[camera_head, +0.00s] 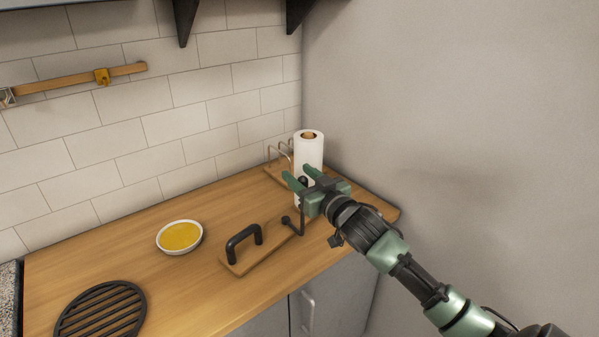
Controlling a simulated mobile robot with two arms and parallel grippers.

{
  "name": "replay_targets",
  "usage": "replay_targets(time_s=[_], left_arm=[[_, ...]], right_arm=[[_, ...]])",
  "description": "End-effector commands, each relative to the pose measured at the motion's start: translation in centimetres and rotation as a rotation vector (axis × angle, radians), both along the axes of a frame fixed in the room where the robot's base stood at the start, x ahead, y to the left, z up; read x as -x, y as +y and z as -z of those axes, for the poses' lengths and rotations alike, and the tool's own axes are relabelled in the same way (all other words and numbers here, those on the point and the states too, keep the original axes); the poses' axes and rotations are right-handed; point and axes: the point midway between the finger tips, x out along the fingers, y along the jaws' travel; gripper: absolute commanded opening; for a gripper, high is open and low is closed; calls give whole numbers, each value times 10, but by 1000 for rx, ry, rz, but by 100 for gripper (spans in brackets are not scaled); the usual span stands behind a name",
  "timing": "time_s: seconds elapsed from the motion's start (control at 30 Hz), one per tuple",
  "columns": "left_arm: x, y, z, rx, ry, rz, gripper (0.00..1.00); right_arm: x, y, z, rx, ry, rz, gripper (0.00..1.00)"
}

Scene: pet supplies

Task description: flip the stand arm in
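The stand is a wooden board (238,268) lying on the counter, with a fixed black arch handle (243,240) at its left end. A thin black stand arm (301,218) rises at its right end, from a small round joint near the board. My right gripper (298,174), with green fingers, is at the upper part of this arm. Its two fingers are apart, pointing to the back left. A dark knob shows near the fingers; I cannot tell if they touch it. The gripper hides part of the arm. My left gripper is out of view.
A white paper roll (309,149) stands upright right behind my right gripper, beside a wire rack (280,156). A white bowl with yellow contents (180,236) and a black round trivet (101,312) are on the left. A grey wall (450,130) bounds the right side.

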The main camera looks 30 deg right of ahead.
Motion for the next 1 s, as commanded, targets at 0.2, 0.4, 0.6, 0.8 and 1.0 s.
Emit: replay_targets(time_s=[0.2,0.4,0.6,0.8,1.0], left_arm=[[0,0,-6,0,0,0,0],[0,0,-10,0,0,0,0],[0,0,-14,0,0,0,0],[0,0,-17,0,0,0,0],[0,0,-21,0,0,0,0]], right_arm=[[14,7,-1,-2,1,0,45],[27,14,0,-2,2,-1,45],[39,20,-1,-3,2,0,45],[52,27,0,-2,1,-1,45],[64,33,0,-3,1,-1,45]])
